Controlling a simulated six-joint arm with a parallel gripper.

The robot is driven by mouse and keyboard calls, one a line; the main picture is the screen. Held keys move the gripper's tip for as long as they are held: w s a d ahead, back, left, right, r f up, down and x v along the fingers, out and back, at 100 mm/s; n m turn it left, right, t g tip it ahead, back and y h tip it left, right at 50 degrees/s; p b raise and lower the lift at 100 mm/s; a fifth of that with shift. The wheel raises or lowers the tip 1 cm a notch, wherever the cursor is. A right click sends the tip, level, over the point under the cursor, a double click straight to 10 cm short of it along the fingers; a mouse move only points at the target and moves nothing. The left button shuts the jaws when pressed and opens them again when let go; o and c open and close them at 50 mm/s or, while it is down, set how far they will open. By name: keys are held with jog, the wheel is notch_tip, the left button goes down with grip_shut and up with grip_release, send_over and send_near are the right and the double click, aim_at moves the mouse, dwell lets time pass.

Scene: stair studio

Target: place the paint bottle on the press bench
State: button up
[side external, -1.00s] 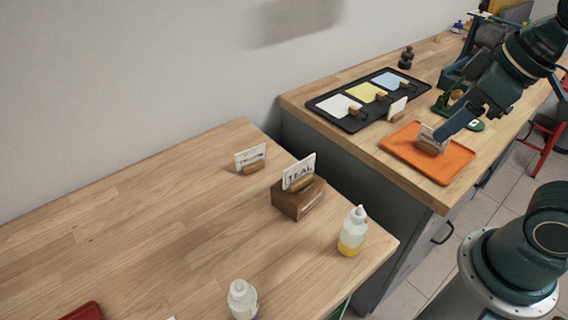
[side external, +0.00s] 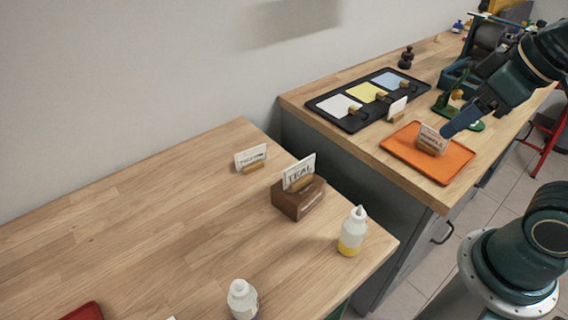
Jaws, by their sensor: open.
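Two white paint bottles stand upright on the near left wooden bench. One bottle (side external: 353,232) has a yellow lower part and stands near the right corner; the other bottle (side external: 242,300), with a bit of purple at its base, is cut by the bottom edge. The right bench (side external: 415,192) carries an orange tray (side external: 448,166) with a small name card (side external: 432,138) in a wooden holder. My gripper (side external: 450,127) is open and empty, above the tray just right of the card. One finger shows clearly; the gap between the fingers is hidden.
A black tray (side external: 337,120) with white, yellow and blue sheets lies behind the orange tray. On the left bench are a TEAL card on a wooden block (side external: 298,200), another card (side external: 251,157) and a red item (side external: 84,312). A gap separates the benches.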

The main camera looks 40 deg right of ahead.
jog(key=w+a+f+n+g, duration=0.3)
jog(key=w+a+n, duration=0.2)
jog(key=a+n, duration=0.25)
jog(key=n+g, duration=0.2)
jog(key=n, duration=0.5)
send_over(359, 213)
jog(key=f, duration=0.3)
jog(key=shift+w+d+f+m, duration=0.25)
jog(key=shift+f, duration=0.1)
jog(key=shift+f, duration=0.1)
jog(key=shift+f, duration=4.25)
jog(key=shift+s+f, duration=0.1)
jog(key=shift+f, duration=2.5)
